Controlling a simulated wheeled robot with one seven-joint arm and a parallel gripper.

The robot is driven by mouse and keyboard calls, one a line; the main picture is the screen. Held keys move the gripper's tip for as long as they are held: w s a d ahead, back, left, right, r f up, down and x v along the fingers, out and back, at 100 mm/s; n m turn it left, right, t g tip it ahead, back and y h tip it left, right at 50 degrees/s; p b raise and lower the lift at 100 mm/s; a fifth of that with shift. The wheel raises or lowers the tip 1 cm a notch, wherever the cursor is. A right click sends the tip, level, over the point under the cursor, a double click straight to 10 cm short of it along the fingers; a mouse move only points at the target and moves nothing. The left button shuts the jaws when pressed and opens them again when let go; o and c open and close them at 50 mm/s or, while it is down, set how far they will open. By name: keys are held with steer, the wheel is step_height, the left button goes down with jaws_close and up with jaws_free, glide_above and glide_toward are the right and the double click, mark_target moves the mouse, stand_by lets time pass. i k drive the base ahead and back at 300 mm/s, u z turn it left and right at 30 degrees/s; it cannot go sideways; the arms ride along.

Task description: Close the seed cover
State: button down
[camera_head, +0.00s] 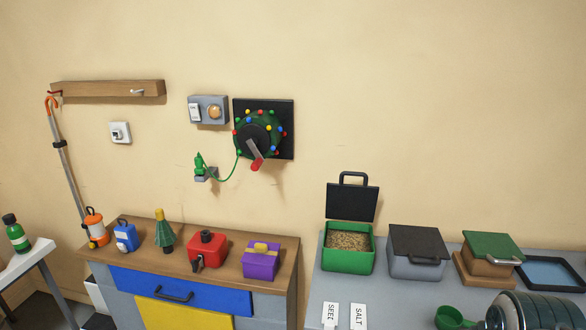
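A green box (347,262) filled with brown seed (347,241) stands on the grey counter on the right. Its black cover (352,203) is open and stands upright at the back of the box, with a dark loop handle (354,175) at its top edge. A small white label reading SEED (330,315) is in front of the box on the counter. My gripper is not in view.
A grey box (415,267) with a shut black lid stands close to the right, then a green-lidded box (492,245) and a blue-bottomed tray (553,273). A green scoop (448,317) and a ribbed dark clear container (533,311) are at the front right. The wall above is clear.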

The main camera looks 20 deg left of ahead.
mark_target(356, 203)
steer(key=u, duration=0.2)
steer(key=i, duration=1)
